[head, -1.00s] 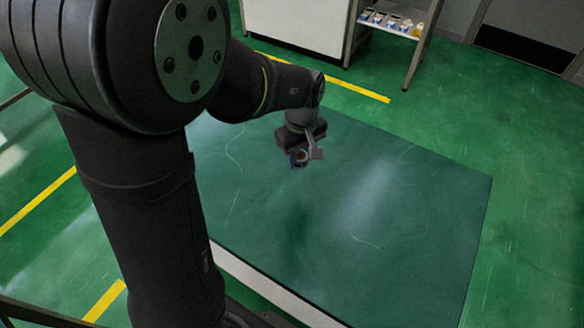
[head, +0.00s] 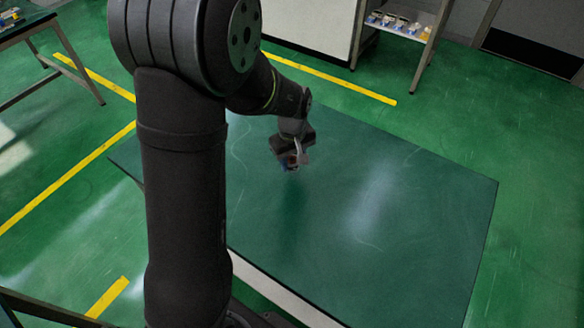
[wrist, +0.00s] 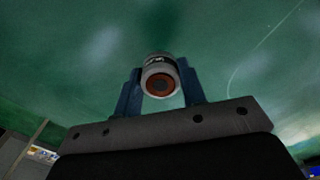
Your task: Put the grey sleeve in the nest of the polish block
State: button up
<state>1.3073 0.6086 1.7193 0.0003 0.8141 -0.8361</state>
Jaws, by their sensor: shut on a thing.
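The grey sleeve (wrist: 158,64) is a short light-grey cylinder with a dark printed band and a brown-orange ring inside its near end. It sits between the two blue fingers of my gripper (wrist: 159,86), which is shut on it. In the head view my gripper (head: 290,164) hangs above the green table top, left of its middle; the sleeve is too small and dark there to make out well. I cannot pick out the polish block or its nest in either view.
The green table top (head: 400,220) looks bare where it shows; my arm hides part of its left side. A shelf (head: 425,45) with small items stands at the back. Another table (head: 30,28) with small items is at the top left.

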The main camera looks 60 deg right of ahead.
aim_at(292, 169)
jog(key=shift+w+f, duration=0.1)
jog(key=shift+f, duration=1.95)
jog(key=shift+f, duration=0.15)
jog(key=o, duration=1)
jog(key=shift+o, duration=0.5)
notch_tip(292, 169, up, 12)
jog(key=shift+r, duration=0.15)
